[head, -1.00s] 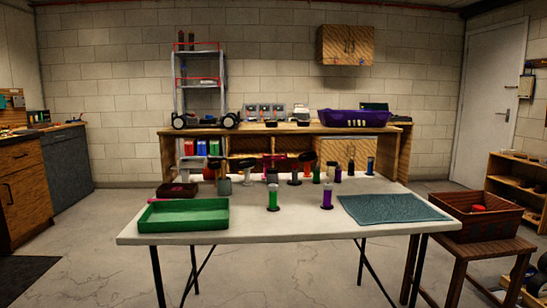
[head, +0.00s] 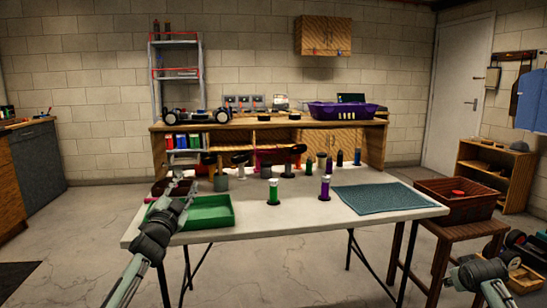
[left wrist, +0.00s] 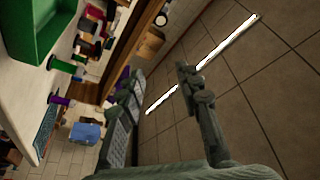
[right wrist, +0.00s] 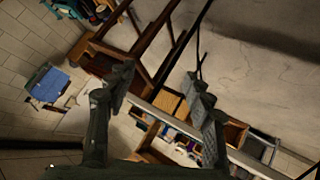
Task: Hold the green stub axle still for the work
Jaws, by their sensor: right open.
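The green stub axle (head: 273,192) stands upright on a dark round base near the middle of the white table. It also shows at the left of the left wrist view (left wrist: 64,66). A purple upright piece (head: 325,188) stands to its right. My left gripper (head: 178,188) is over the green tray's left part, well left of the green axle. In the left wrist view its fingers (left wrist: 158,72) are apart with nothing between them. My right gripper's fingers (right wrist: 160,72) are apart and empty. In the head view only part of the right arm shows, at the lower right corner, away from the axle.
The green tray (head: 212,224) is on the table's left and a blue-grey mat (head: 380,198) on its right. Several upright pieces stand along the far edge. A brown basket (head: 455,197) is on a side table at right. The table's front middle is bare.

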